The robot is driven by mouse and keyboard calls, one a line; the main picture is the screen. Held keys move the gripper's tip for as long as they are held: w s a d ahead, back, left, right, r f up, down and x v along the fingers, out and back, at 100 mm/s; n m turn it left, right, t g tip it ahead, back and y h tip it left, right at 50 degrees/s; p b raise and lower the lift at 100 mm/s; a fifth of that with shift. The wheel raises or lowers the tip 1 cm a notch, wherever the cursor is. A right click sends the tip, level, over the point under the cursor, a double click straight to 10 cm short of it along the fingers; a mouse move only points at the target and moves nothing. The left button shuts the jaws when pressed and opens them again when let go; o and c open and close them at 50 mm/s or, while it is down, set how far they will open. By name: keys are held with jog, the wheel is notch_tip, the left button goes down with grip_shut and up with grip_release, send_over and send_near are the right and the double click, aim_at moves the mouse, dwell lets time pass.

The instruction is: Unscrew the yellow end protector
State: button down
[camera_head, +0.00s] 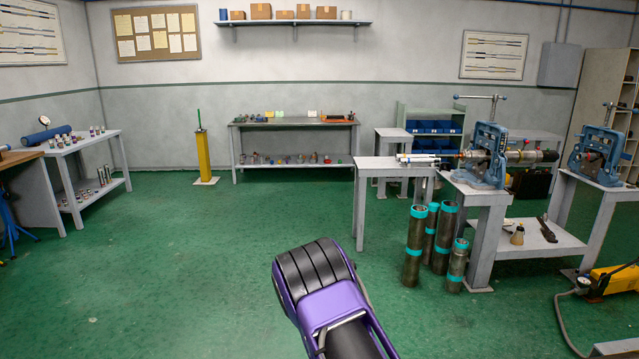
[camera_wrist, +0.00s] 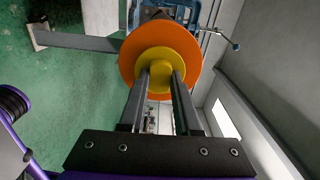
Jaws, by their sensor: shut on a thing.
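In the wrist view, the yellow end protector (camera_wrist: 160,54) is a round yellow disc with a raised central knob, seen end-on in front of a wider orange disc (camera_wrist: 130,65). My gripper (camera_wrist: 160,74) has its two long fingers shut on the knob, one on each side. The thread behind the discs is hidden. In the head view, a blue pipe vise (camera_head: 487,158) on a grey stand holds a horizontal pipe assembly (camera_head: 525,156). My gripper and the yellow protector cannot be made out there.
A second blue vise (camera_head: 596,153) stands at the right. Several dark pipes with teal ends (camera_head: 415,245) stand by the grey side table (camera_head: 391,163). A yellow pump unit (camera_head: 612,281) with a hose lies on the floor at right. The green floor at left is clear.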

jog(key=shift+a, duration=0.6)
jog(key=a, duration=0.3)
jog(key=shift+s+a, duration=0.1)
jog(key=shift+a, duration=0.05)
dwell(0.5)
jog(key=a+r+y, duration=0.5)
jog(key=y, duration=0.1)
dwell(1.1)
